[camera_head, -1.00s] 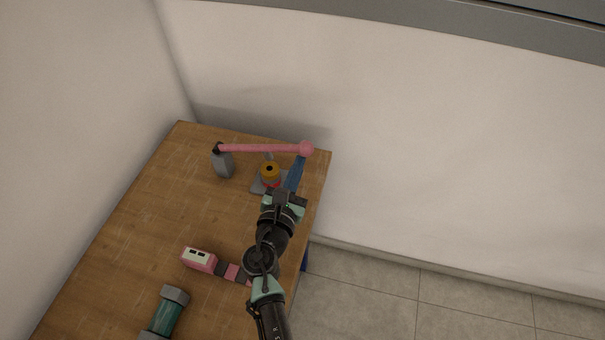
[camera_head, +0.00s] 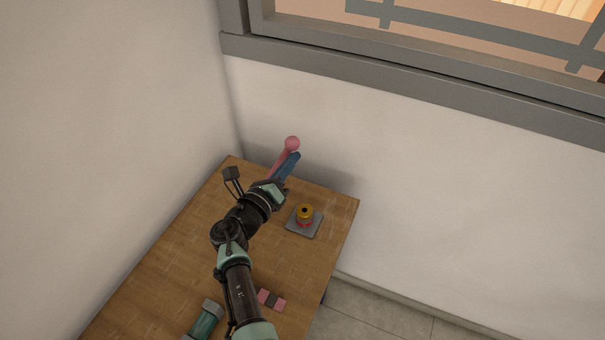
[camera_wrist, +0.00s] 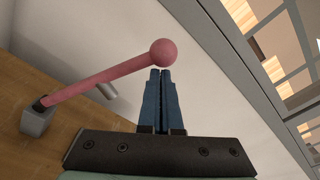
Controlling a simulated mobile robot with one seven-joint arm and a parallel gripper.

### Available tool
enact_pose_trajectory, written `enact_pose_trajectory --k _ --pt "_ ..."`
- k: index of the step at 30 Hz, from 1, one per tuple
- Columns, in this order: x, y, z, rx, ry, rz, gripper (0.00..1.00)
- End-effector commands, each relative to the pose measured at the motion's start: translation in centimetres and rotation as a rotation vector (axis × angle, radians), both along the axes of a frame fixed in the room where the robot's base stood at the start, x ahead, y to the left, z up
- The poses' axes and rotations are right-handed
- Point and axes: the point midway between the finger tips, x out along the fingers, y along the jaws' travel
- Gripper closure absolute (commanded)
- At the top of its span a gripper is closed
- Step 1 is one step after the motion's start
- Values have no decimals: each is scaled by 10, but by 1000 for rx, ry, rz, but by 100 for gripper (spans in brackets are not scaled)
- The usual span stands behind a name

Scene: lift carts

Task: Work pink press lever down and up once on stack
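The pink press lever (camera_head: 277,169) with a round ball end (camera_head: 292,143) slants steeply up at the back of the table. In the wrist view the lever (camera_wrist: 100,78) rises from a grey post (camera_wrist: 37,120) to its ball (camera_wrist: 163,52). My gripper (camera_wrist: 160,73) has its two blue fingers together, with the tips just below the ball; I cannot tell whether they touch it. It also shows in the head view (camera_head: 293,156). The stack (camera_head: 304,214), yellow-orange over red, sits on a grey plate (camera_head: 312,231) right of my gripper.
A teal cylinder with grey ends (camera_head: 204,322) and a pink and dark block (camera_head: 271,299) lie at the near part of the wooden table (camera_head: 165,278). Walls stand close at the left and back. A window frame (camera_head: 400,75) is above.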

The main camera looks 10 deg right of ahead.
Motion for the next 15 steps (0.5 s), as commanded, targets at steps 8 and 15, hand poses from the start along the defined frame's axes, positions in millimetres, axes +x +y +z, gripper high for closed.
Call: enact_pose_trajectory --k 8,15 --pt "12 13 10 -67 44 3 100" --pt "14 15 11 -79 52 3 100"
